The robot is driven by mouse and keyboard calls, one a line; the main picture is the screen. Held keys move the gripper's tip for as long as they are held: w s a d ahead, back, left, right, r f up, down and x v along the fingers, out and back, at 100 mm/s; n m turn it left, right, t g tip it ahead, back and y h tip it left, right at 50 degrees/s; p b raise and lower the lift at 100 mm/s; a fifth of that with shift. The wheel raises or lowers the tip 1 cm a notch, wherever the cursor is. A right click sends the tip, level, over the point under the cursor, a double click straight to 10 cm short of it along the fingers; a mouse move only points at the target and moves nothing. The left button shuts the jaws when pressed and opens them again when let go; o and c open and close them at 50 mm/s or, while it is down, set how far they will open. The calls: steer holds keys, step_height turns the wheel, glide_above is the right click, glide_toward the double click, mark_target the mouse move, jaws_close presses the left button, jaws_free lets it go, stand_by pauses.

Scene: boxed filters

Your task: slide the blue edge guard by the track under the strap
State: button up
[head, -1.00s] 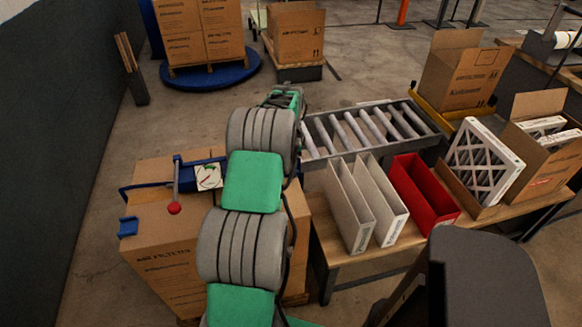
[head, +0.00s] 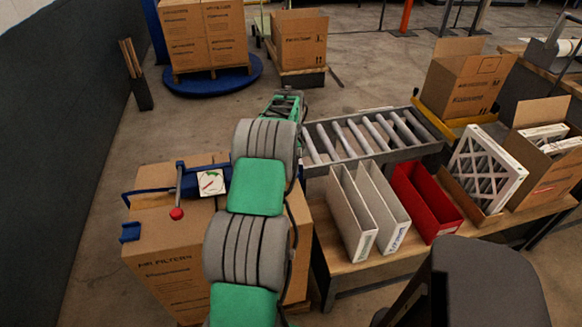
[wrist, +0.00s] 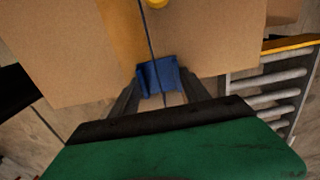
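In the wrist view, a blue edge guard (wrist: 158,78) sits between the two dark fingertips of my gripper (wrist: 160,80), at the edge of a cardboard box (wrist: 75,65). The fingers appear to touch both its sides. The roller track (wrist: 268,98) is to the right. In the head view, my arm hides the gripper and this guard. Another blue guard (head: 130,231) sits at the left edge of the strapped box (head: 165,270).
A blue tensioner (head: 145,199) with a red knob and a dial lies on the box. The roller track (head: 365,135) runs behind a bench with white and red bins (head: 425,200). Open cartons (head: 462,85) stand at the right.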

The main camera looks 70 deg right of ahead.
steer(key=o, duration=0.5)
